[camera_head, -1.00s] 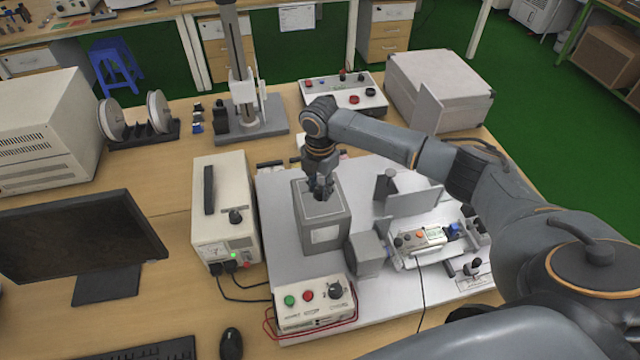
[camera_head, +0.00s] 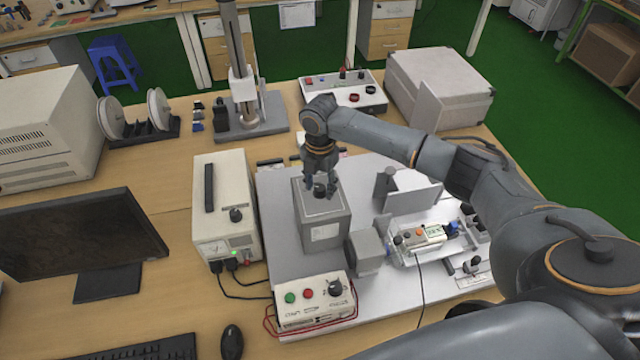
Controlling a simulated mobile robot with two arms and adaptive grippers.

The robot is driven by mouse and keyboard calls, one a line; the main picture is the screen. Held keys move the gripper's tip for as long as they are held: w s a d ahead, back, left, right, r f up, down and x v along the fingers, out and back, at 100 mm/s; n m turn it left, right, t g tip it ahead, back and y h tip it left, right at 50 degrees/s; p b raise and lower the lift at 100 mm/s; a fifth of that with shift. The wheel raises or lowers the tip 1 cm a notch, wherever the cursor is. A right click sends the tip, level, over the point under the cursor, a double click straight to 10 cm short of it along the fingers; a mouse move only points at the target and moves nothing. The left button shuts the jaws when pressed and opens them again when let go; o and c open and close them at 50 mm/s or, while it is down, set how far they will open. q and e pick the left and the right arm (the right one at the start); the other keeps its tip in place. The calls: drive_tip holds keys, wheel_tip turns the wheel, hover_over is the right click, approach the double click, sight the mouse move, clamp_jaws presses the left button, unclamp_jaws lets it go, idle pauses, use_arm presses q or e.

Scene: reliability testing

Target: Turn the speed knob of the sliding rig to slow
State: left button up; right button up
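The sliding rig stands on a light grey base plate (camera_head: 282,262), with a grey box (camera_head: 325,235) on its left part and a carriage holding a small device (camera_head: 422,236) on its right. A dark round knob (camera_head: 320,190) sits on top of the grey box. My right gripper (camera_head: 321,188) points down over the box top. Its fingers are spread either side of the dark knob; contact cannot be told. The front control box (camera_head: 315,308) has a green button, a red button and a black knob (camera_head: 335,288). The knob markings are too small to read. My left gripper is out of view.
A power supply (camera_head: 222,180) with cables stands left of the base plate. A monitor (camera_head: 75,245), keyboard (camera_head: 140,350) and mouse (camera_head: 231,341) are at the front left. A grey case (camera_head: 440,80) and a panel box (camera_head: 345,92) stand behind.

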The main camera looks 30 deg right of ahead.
sight(320, 188)
drive_tip(key=shift+r, duration=0.1)
wheel_tip(320, 188, up, 12)
idle(0.6)
drive_tip(key=shift+s+f, duration=0.1)
drive_tip(key=shift+f, duration=0.1)
idle(0.3)
